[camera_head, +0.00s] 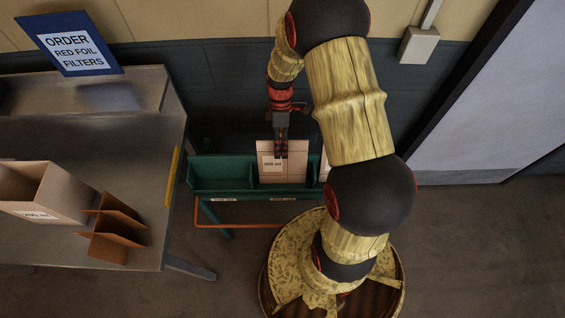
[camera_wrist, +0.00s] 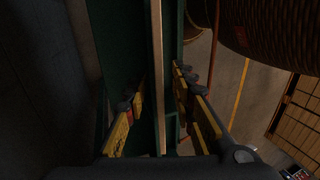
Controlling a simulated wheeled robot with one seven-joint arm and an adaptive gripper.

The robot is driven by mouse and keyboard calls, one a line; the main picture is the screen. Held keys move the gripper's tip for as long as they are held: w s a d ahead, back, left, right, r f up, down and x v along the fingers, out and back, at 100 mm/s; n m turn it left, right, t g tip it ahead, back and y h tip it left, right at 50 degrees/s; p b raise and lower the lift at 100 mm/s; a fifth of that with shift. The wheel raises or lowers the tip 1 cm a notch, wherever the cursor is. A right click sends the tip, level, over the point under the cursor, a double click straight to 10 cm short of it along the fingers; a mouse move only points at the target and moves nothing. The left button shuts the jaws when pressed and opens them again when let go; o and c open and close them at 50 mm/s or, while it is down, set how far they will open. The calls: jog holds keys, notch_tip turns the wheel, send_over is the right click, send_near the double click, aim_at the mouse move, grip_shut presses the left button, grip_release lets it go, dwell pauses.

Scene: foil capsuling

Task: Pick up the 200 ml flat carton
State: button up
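A tan flat carton (camera_head: 268,172) with a white label stands in the middle section of a green rack (camera_head: 221,181). The label print is too small to read. My gripper (camera_head: 281,155) points down over the carton's upper part and covers some of it. In the wrist view, the carton shows edge-on as a thin pale upright strip (camera_wrist: 157,60). The fingers of my gripper (camera_wrist: 158,82) are apart, one on each side of that strip, with dark gaps visible between. Whether a fingertip touches the carton cannot be told.
The rack's left section is empty. Another pale carton (camera_head: 324,168) shows partly at the right, behind my arm. A metal table (camera_head: 120,190) at left bears an open box (camera_head: 62,196) and a brown cardboard divider (camera_head: 113,232). A sign (camera_head: 68,44) reads "ORDER RED FOIL FILTERS".

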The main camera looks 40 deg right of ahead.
jog(key=shift+c, duration=1.2)
grip_shut()
jog(key=shift+r, duration=0.15)
